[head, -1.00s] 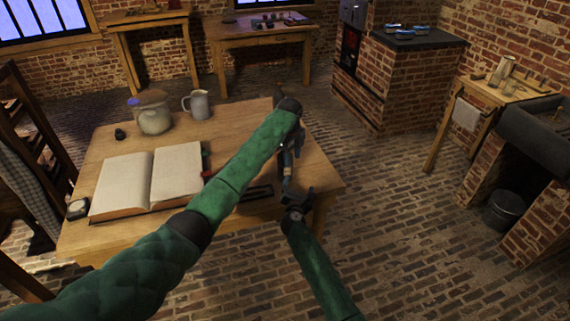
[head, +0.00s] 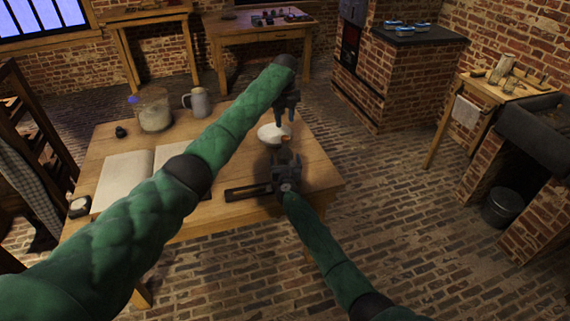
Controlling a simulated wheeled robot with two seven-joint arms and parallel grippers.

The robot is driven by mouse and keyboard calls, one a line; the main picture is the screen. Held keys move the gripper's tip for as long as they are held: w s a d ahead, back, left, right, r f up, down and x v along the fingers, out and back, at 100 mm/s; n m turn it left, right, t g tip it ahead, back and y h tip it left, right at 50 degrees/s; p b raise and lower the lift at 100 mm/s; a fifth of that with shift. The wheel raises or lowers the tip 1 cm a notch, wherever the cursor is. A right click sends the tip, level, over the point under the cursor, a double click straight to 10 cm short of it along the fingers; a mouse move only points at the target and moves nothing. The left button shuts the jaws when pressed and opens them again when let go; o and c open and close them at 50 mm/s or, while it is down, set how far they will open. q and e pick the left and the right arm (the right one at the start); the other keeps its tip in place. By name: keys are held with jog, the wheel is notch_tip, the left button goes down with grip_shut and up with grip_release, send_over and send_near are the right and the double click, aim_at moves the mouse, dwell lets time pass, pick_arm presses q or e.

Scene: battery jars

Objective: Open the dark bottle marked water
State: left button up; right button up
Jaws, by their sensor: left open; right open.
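My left gripper (head: 286,118) points down, open, above a white dish (head: 268,133) on the wooden table. My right gripper (head: 284,160) is open, lower and nearer, over the table's right part. A small orange spot (head: 285,139) shows between the two grippers; I cannot tell what it belongs to. I cannot make out the dark bottle marked water for certain. It may be hidden among the dark gripper parts or behind my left arm.
The wooden table (head: 220,213) holds an open book (head: 124,180), a glass jar (head: 154,115), a grey jug (head: 199,103) and a flat dark tray-like thing (head: 243,193). My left arm covers the table's middle. The table's right edge is clear.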

jog(key=shift+w+a, duration=0.1)
jog(key=shift+w, duration=1.5)
jog(key=shift+c, duration=0.5)
